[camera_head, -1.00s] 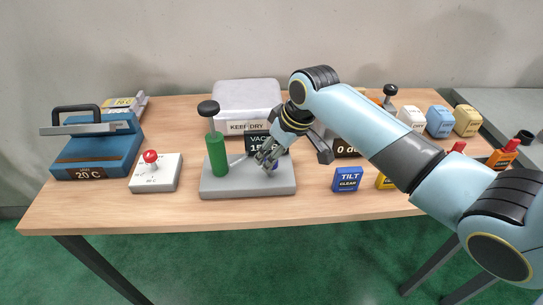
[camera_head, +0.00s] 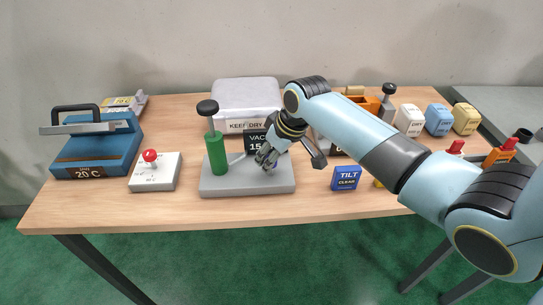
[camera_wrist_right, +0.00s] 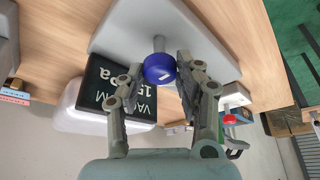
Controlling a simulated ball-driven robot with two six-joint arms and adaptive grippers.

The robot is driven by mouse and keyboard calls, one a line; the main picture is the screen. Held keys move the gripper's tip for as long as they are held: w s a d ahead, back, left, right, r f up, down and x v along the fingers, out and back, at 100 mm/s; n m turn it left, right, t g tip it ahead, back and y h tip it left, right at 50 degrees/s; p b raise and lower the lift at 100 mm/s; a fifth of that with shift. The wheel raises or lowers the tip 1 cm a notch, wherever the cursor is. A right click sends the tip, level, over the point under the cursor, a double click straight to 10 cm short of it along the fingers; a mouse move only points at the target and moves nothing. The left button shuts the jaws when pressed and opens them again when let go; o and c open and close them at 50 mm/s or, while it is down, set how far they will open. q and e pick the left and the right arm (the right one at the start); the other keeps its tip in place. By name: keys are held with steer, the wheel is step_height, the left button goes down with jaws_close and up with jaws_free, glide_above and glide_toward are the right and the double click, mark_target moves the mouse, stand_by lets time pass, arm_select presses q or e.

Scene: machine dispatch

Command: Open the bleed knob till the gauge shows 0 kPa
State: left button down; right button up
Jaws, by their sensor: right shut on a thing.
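The blue bleed knob (camera_wrist_right: 158,68) with a white mark sits on a short stem on the grey pump base (camera_head: 240,185). My right gripper (camera_head: 267,158) reaches down to it; in the right wrist view its fingers (camera_wrist_right: 160,64) are shut on the knob, one on each side. In the head view the fingers mostly hide the knob. The dark vacuum gauge (camera_head: 257,139) stands behind the gripper and is partly covered; its reading begins with 15, and the rest cannot be read. It also shows upside down in the right wrist view (camera_wrist_right: 113,92). My left gripper is not in view.
A green pump cylinder (camera_head: 217,154) with a black handle stands left of the gripper. A white KEEP DRY box (camera_head: 246,94) is behind. A red-knobbed switch box (camera_head: 153,172) and blue press (camera_head: 100,148) are left; a blue TILT block (camera_head: 346,178) is right.

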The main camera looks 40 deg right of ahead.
steer(key=shift+n, duration=0.3)
steer(key=n+y, duration=0.1)
steer(key=n, duration=0.2)
steer(key=shift+d, duration=0.15)
steer(key=n+g+y+b, duration=0.1)
steer(key=n, duration=0.3)
steer(key=shift+w+y, duration=0.1)
steer(key=shift+y, duration=0.2)
steer(key=n+g+b, duration=0.1)
steer(key=n+b, duration=0.1)
steer(key=n+g+b, duration=0.1)
steer(key=n, duration=0.2)
steer(key=shift+w+f+y+b, duration=0.1)
steer(key=shift+y+b, duration=0.25)
steer(key=shift+y, duration=0.05)
steer(key=n+g+b, duration=0.2)
steer(key=n+b, duration=0.1)
steer(key=n, duration=0.2)
steer(key=shift+n, duration=0.3)
steer(key=o, duration=1.1)
